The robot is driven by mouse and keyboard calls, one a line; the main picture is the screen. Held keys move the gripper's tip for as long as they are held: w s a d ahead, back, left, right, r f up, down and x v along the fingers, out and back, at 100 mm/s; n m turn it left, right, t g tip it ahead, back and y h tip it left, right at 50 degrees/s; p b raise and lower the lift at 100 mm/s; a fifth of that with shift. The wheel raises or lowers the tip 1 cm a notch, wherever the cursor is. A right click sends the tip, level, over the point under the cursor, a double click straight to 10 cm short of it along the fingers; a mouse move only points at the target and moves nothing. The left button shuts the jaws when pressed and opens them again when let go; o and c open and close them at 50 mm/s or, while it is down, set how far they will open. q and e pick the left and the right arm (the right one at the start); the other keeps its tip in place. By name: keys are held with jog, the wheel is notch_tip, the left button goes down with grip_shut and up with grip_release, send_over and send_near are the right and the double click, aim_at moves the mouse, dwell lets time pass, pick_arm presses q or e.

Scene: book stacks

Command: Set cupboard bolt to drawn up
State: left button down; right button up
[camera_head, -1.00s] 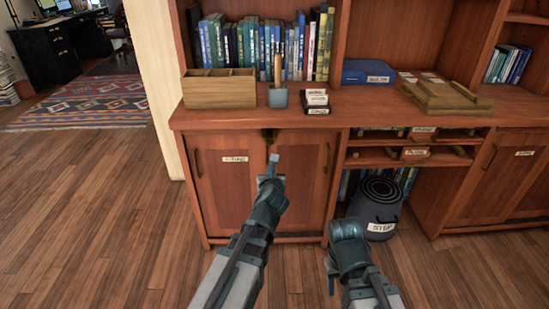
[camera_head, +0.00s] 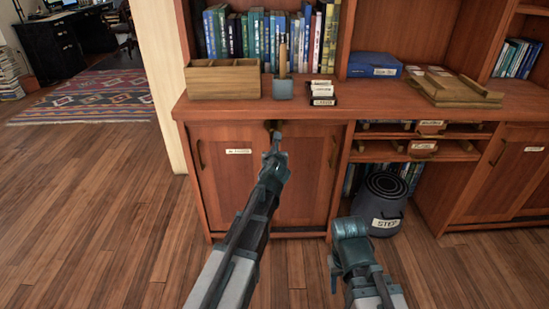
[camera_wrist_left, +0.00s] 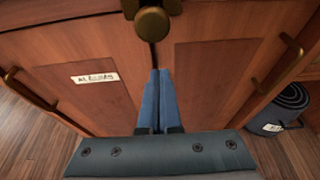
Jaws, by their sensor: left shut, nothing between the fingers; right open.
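The cupboard bolt shows in the left wrist view as a dark brass fitting with a round knob (camera_wrist_left: 152,22) at the top of the seam between two wooden cupboard doors. In the head view the bolt (camera_head: 269,125) is a small dark shape under the counter edge, partly hidden by my gripper. My left gripper (camera_head: 277,138) is shut and empty, its fingertips just below the knob; in the left wrist view its blue fingers (camera_wrist_left: 158,75) point up the seam towards it. I cannot tell whether they touch it. My right gripper (camera_head: 332,272) is low in front of the cupboard, holding nothing.
On the counter (camera_head: 400,103) stand a wooden box (camera_head: 222,80), a small blue pot (camera_head: 283,88) and black labelled boxes (camera_head: 321,93). A grey step stool (camera_head: 380,203) stands right of the cupboard. The wooden floor (camera_head: 90,210) at left is clear.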

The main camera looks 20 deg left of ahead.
pick_arm(q)
jog(key=shift+s+r+p, duration=0.2)
jog(key=shift+r+p, duration=0.85)
jog(key=shift+r, duration=0.7)
pick_arm(e)
jog(key=shift+r, duration=1.7)
jog(key=shift+r, duration=0.1)
pick_arm(q)
notch_tip(320, 180, up, 4)
jog(key=p, duration=0.3)
jog(key=shift+f, duration=0.25)
pick_arm(e)
notch_tip(320, 180, up, 3)
jog(key=shift+r, duration=0.15)
pick_arm(q)
notch_tip(320, 180, down, 5)
jog(key=b, duration=0.4)
jog(key=p+v, duration=0.3)
jog(key=v, duration=0.7)
jog(key=shift+r+p, duration=0.35)
jog(key=shift+r, duration=0.1)
pick_arm(e)
jog(key=shift+s+a+f, duration=0.1)
jog(key=shift+a+f, duration=0.3)
jog(key=shift+a, duration=0.4)
